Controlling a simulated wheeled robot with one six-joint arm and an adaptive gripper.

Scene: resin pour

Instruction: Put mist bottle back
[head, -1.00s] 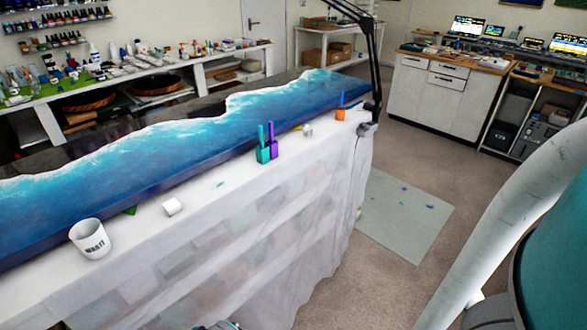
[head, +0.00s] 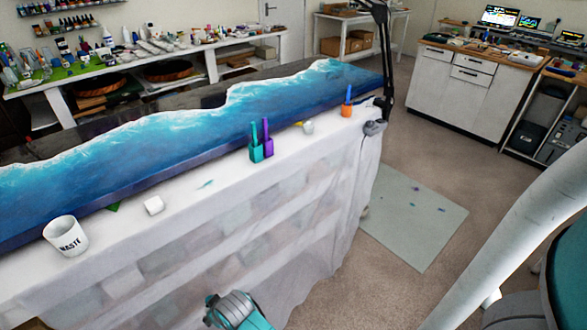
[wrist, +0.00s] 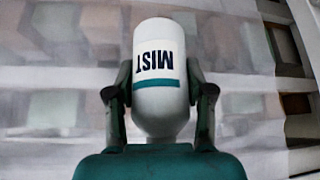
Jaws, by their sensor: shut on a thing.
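The mist bottle (wrist: 160,65) is white with a teal band and the word MIST, which shows upside down in the wrist view. My gripper (wrist: 160,85) has its two dark fingers shut on the bottle's sides. Behind the bottle in the wrist view is the blurred sheeting of the table's side. In the head view only part of my arm's end shows at the bottom edge, and the bottle is not visible there.
The sheeted table (head: 190,195) bears a blue resin slab (head: 200,135), a WASTE cup (head: 66,237), a small white block (head: 154,205), teal and purple holders (head: 262,148) and an orange cup (head: 347,110). A crowded shelf (head: 185,70) stands behind.

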